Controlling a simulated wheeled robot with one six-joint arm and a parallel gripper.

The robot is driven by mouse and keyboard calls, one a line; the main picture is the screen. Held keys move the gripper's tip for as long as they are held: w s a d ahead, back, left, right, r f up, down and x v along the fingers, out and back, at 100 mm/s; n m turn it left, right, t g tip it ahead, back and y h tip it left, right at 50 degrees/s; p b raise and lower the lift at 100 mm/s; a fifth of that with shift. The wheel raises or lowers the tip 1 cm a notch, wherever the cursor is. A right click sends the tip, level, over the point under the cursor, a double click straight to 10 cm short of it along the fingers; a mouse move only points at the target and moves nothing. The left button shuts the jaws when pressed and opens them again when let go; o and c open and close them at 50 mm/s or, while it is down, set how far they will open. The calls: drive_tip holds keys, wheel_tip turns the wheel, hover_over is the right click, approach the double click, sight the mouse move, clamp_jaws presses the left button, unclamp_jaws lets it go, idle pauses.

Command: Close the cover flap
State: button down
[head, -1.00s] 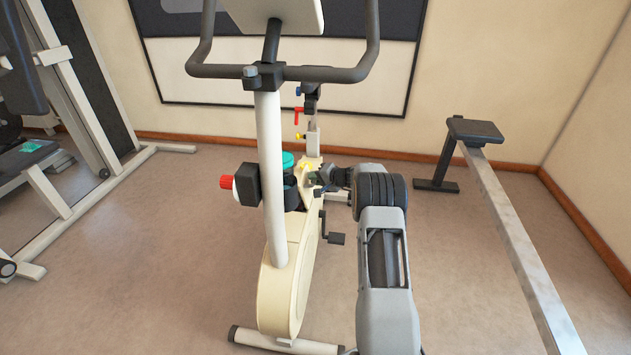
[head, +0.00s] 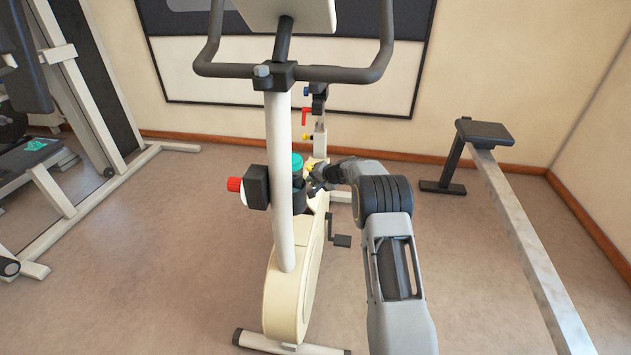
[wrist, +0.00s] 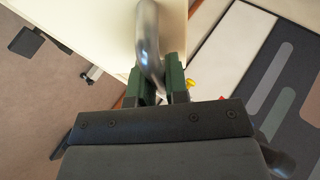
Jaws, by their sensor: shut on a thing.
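In the wrist view, the green fingers of my gripper (wrist: 159,70) are shut on a curved grey metal handle (wrist: 148,30). A flat cream panel (wrist: 85,22), likely the cover flap, lies behind the handle. In the head view, my gripper (head: 316,182) is at the right side of the cream exercise bike (head: 290,290), behind its upright post. The flap there is small and partly hidden by the post and my arm, so its angle cannot be told.
A red knob (head: 235,184) sticks out left of the post, and a teal-topped bottle (head: 297,162) is beside it. Handlebars (head: 320,73) cross above. A pedal (head: 342,240) is below my gripper. A long rail (head: 515,220) stands right. Floor between is clear.

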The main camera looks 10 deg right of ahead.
drive_tip(key=shift+r, duration=0.1)
drive_tip(key=c, duration=1.1)
unclamp_jaws()
drive_tip(key=shift+c, duration=0.2)
drive_tip(key=v, duration=1.3)
drive_tip(key=shift+s+d+r+p, duration=0.15)
drive_tip(key=shift+s+d+p, duration=0.1)
drive_tip(key=shift+p, duration=0.2)
